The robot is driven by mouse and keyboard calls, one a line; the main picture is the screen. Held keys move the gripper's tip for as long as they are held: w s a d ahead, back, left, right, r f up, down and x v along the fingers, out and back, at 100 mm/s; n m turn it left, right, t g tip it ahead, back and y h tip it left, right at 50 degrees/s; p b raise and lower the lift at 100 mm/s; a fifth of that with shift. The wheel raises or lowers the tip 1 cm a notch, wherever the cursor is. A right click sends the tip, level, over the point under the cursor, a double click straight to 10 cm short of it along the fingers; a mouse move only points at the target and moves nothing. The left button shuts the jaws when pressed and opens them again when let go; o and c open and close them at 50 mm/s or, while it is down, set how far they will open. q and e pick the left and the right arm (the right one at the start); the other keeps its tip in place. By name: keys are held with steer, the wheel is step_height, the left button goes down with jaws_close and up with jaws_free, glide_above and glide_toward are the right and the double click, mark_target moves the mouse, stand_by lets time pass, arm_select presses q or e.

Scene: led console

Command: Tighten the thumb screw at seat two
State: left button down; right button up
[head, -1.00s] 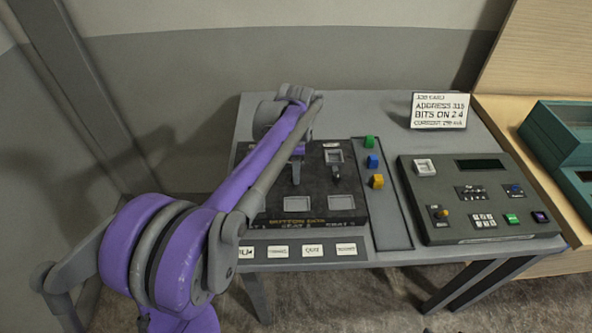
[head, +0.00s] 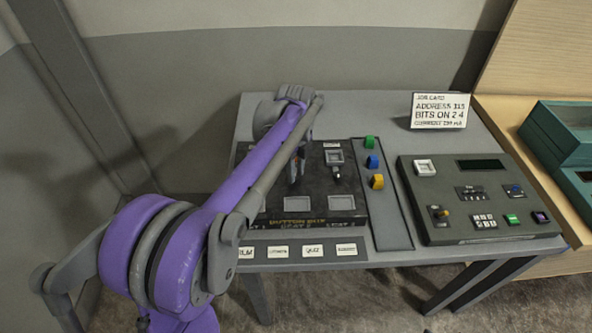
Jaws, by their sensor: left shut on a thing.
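The dark button box (head: 318,217) sits on the grey table, with square seats on its top and lettering along its front edge. My left gripper (head: 296,178) reaches down over the upper middle of the box, its fingers pointing down. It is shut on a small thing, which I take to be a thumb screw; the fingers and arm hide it. A small dark screw-like part (head: 336,173) stands to the right, below the upper right square (head: 334,157). The seat lettering is too small to read surely. My right gripper is out of view.
Green (head: 369,142), blue (head: 372,161) and yellow (head: 376,181) buttons lie on a strip right of the box. A console (head: 440,180) with a dark display stands further right. A job card (head: 440,110) stands behind. Labels line the table's front edge.

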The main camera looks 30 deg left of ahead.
arm_select(q)
steer(key=shift+r, duration=0.1)
stand_by(0.3)
steer(key=c, duration=0.6)
jaws_free()
step_height(320, 180, up, 11)
steer(key=shift+p, duration=0.35)
steer(key=shift+s+f, duration=0.1)
steer(key=shift+f, duration=0.15)
